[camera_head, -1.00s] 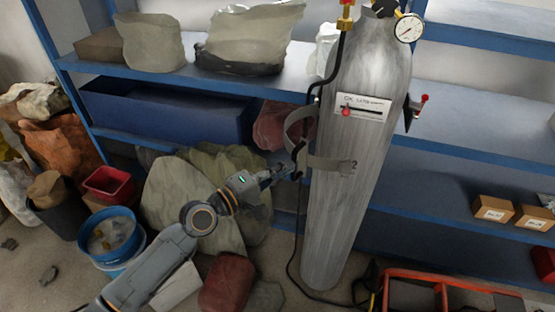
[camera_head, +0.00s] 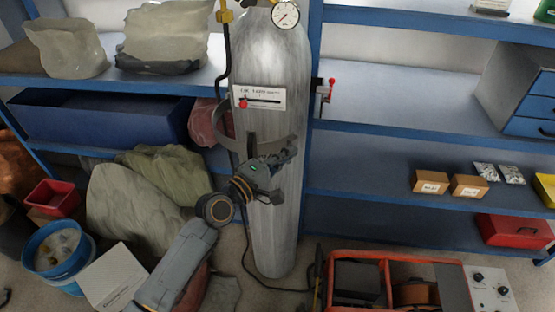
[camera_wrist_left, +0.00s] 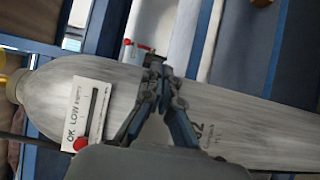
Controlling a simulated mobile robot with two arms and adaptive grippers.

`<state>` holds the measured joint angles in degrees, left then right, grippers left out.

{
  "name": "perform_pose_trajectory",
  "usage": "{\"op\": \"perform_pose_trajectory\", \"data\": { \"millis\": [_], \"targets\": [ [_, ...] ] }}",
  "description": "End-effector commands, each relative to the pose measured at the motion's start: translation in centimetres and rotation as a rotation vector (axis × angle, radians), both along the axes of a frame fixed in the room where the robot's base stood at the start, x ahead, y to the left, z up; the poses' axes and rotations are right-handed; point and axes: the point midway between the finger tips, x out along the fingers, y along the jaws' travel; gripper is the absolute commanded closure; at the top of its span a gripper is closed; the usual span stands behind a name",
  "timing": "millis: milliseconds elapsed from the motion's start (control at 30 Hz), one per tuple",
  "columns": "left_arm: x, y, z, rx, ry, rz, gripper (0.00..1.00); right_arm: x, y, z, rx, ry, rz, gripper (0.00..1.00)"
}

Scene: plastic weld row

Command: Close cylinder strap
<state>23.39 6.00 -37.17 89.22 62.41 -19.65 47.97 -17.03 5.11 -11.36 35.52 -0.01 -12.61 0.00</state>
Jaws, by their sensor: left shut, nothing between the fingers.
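The tall grey cylinder (camera_head: 270,215) stands upright against the blue shelving. A grey strap (camera_head: 222,128) bows out at its left side and runs across its front, partly hidden behind my gripper. My left gripper (camera_head: 288,157) is in front of the cylinder at strap height, towards its right side, shut and empty. In the left wrist view, the fingers of my left gripper (camera_wrist_left: 157,78) meet in front of the cylinder (camera_wrist_left: 240,115), which appears lying sideways. I cannot tell whether the strap's end is fastened. My right gripper is out of view.
A red-tipped latch or handle (camera_head: 330,88) sits by the shelf post right of the cylinder. A gauge (camera_head: 285,14) and black hose (camera_head: 226,70) are at its top. A red toolbox (camera_head: 345,258) is on the floor at right; sacks (camera_head: 130,205) and a blue bucket (camera_head: 55,245) are left.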

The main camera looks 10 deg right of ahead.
Motion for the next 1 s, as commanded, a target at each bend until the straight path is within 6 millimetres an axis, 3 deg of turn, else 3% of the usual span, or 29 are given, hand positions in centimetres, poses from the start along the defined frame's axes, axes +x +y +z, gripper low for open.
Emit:
{"op": "perform_pose_trajectory", "data": {
  "millis": [367, 1000],
  "targets": [
    [0.1, 0.1, 0.0, 0.0, 0.0, 0.001, 1.0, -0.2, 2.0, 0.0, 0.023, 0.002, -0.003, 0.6],
    [0.0, 0.1, 0.0, 0.0, 0.0, 0.001, 1.0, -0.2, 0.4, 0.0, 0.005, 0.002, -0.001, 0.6]
  ]
}}
